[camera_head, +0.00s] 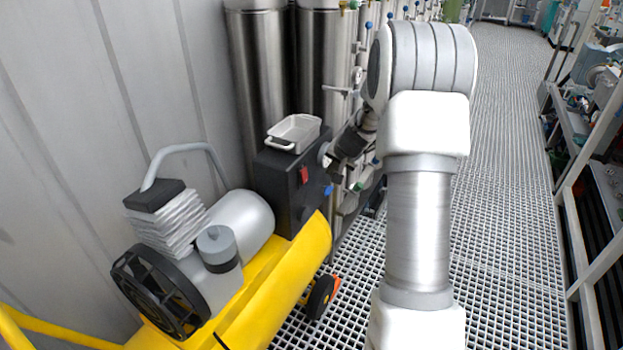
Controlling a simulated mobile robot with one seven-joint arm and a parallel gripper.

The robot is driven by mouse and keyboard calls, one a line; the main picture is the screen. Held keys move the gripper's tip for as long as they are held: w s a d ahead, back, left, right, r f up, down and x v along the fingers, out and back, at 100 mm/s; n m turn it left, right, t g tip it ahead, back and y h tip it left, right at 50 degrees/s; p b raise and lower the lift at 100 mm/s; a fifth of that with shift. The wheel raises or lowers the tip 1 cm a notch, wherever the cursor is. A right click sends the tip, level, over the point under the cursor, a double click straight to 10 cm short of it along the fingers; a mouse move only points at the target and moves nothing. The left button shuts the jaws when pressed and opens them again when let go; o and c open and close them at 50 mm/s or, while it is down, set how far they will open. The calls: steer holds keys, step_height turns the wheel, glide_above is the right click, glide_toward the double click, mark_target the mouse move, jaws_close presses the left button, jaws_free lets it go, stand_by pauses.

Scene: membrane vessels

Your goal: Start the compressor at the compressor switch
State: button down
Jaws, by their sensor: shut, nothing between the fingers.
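The compressor (235,220) stands at the lower left on a yellow frame (275,290), with a finned grey motor block and a black fan guard. A dark control box (275,190) rises at its right end. A small red switch (304,175) sits on the face of that box. My gripper (333,168) is dark and shut with nothing in it. It is just to the right of the red switch, near the right edge of the box. The picture does not clearly show whether it touches the box. My arm hides part of the vessels and floor behind it.
A white tray (293,130) rests on top of the control box. Tall steel vessels (262,75) with blue-handled valves stand behind it. A corrugated wall (70,130) is at the left. Open grating floor (510,200) lies to the right, bounded by a rack (590,180).

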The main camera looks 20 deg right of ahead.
mark_target(304, 176)
steer(key=w+a+f, duration=0.2)
steer(key=w+f, duration=0.6)
steer(key=w, duration=0.1)
steer(key=shift+a+f, duration=0.15)
steer(key=shift+f, duration=0.25)
steer(key=shift+b, duration=0.3)
steer(key=shift+w+a+b, duration=0.1)
steer(key=shift+a+b, duration=0.05)
steer(key=shift+b, duration=1.1)
